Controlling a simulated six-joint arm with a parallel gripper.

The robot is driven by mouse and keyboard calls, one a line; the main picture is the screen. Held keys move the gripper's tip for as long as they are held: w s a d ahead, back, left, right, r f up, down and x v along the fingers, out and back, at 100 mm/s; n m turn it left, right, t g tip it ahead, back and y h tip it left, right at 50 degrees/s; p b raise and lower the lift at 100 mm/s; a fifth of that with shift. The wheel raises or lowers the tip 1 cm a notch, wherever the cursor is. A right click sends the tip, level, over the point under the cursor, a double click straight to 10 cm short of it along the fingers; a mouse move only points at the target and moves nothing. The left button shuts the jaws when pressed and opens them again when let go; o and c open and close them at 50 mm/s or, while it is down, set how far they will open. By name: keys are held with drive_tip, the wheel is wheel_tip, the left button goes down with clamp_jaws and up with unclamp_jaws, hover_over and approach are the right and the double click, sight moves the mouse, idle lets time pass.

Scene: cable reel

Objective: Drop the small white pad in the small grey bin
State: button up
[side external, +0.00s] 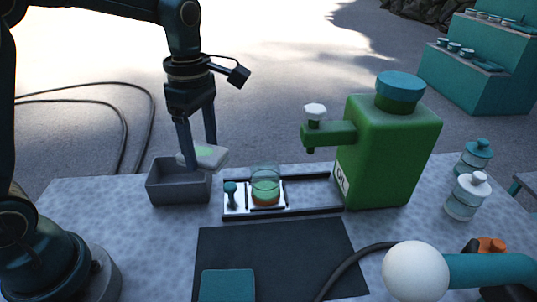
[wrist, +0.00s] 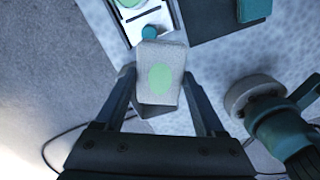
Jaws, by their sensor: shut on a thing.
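The small white pad (side external: 214,157) has a pale green spot on its top. My gripper (side external: 199,150) is shut on it, with a finger on either side. The small grey bin (side external: 179,190) stands on the table below. The pad is held over the bin's right part, near rim height, and sticks out past its right edge in the side view. I cannot tell if it touches the rim. In the wrist view the pad (wrist: 160,72) lies between the fingertips (wrist: 158,78) and hides much of what is under it.
Right of the bin, a tray (side external: 300,208) holds a glass with orange and green contents (side external: 265,188) and a teal peg (side external: 230,192). A dark mat (side external: 285,250) lies in front. White-and-teal jars (side external: 465,196) stand at the right.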

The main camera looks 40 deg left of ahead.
drive_tip(key=s+a+n, duration=0.1)
drive_tip(key=a+n, duration=0.4)
drive_tip(key=a, duration=0.3)
drive_tip(key=shift+s+f, duration=0.15)
drive_tip(key=shift+f, duration=2.05)
